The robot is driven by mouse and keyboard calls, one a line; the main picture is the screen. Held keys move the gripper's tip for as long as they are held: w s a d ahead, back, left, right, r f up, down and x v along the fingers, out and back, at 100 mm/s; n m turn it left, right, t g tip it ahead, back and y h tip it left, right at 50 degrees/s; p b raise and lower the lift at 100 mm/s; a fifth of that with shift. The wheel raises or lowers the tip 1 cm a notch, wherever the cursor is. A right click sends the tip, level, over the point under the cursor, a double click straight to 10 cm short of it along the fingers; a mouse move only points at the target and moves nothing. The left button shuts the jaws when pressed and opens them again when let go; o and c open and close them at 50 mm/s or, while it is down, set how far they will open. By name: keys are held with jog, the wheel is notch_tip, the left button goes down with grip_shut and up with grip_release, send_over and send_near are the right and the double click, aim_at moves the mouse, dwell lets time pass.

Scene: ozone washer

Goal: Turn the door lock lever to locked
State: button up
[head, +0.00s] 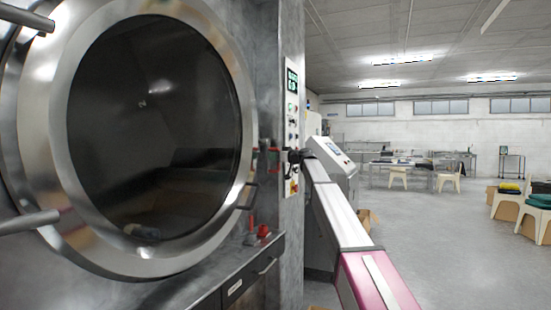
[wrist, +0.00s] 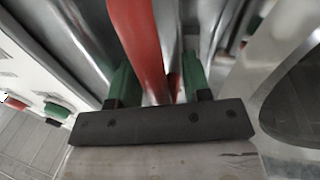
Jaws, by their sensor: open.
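The red lever (wrist: 140,45) runs lengthwise through the wrist view, between my two green fingers. My gripper (wrist: 160,82) is open around it, with one finger on each side. The lever looks nearer the left finger, and I cannot tell whether they touch. In the head view my gripper (head: 278,155) is small at the far end of my arm, beside the washer door's right rim. A bit of red there (head: 273,150) appears to be the lever, mostly hidden by the gripper. The round glass door (head: 150,130) sits closed against the washer front.
A control panel (head: 292,100) with buttons stands just right of the door. The door's dark handle (head: 247,196) juts out below my gripper. A red knob (head: 264,231) sits on the ledge under it. Open floor (head: 450,240) lies to the right.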

grip_shut()
jog(key=shift+s+a+r+m+g+h, duration=0.15)
jog(key=shift+s+a+r+m+g, duration=0.6)
jog(key=shift+m, duration=1.6)
jog(key=shift+s+a+r+m+g+h, duration=0.1)
jog(key=shift+s+r+m+g, duration=0.2)
jog(key=shift+s+r+m, duration=1.55)
jog(key=shift+s+a+r+m+g+h, duration=0.15)
jog(key=shift+s+a+m+g, duration=0.4)
jog(key=shift+m, duration=2.35)
jog(key=shift+s+d, duration=0.15)
jog(key=shift+s, duration=0.05)
grip_release()
